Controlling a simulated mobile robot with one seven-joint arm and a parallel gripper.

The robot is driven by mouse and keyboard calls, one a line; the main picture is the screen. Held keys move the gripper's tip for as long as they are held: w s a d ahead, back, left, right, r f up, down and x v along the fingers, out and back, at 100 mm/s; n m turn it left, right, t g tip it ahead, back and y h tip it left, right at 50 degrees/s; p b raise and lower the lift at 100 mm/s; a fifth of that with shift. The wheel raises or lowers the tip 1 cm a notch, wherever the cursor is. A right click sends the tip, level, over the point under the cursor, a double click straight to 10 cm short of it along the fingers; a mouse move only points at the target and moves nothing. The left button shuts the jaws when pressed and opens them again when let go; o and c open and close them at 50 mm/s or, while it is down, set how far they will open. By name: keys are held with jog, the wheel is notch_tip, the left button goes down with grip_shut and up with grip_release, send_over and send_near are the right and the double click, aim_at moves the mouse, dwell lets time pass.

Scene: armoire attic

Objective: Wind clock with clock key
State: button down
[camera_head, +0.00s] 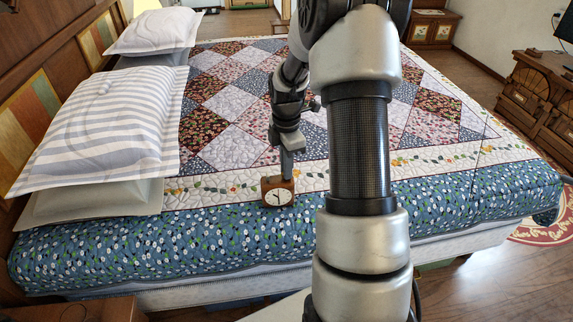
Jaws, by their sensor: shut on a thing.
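A small brown wooden clock (268,183) with a white oval dial sits on the blue floral edge of the bed's quilt, its dial facing my camera. My gripper (286,176) reaches down from above and behind the clock, with its fingertips at the clock's top and back. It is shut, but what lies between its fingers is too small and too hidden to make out. I cannot tell the clock key apart in this view.
The bed (412,205) fills the middle, covered by a patchwork quilt. Striped pillows (95,125) lie at the left against the wooden headboard (45,45). A carved wooden dresser (537,98) stands at the right. Wooden floor is free at the lower right.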

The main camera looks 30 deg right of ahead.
jog(key=m+p, duration=0.1)
jog(key=m, duration=0.4)
jog(key=shift+r+m, duration=0.1)
jog(key=shift+m, duration=0.2)
jog(key=m, duration=0.9)
jog(key=shift+m+p, duration=0.35)
jog(key=shift+m, duration=0.05)
jog(key=m, duration=0.5)
jog(key=shift+p, duration=0.35)
jog(key=m+p, duration=0.1)
jog(key=m, duration=0.4)
jog(key=m+p, duration=0.1)
jog(key=m, duration=0.4)
jog(key=m+p, duration=0.2)
jog(key=m, duration=0.4)
jog(key=shift+p, duration=0.3)
jog(key=m+p, duration=0.2)
jog(key=m, duration=0.3)
jog(key=m+p, duration=0.3)
jog(key=m, duration=0.3)
jog(key=shift+m+p, duration=0.3)
jog(key=shift+p, duration=0.05)
jog(key=m+p, duration=0.3)
jog(key=m, duration=0.3)
jog(key=shift+m, duration=0.3)
jog(key=m+p, duration=0.2)
jog(key=m, duration=0.3)
jog(key=m+p, duration=0.2)
jog(key=m, duration=0.3)
jog(key=shift+m, duration=0.3)
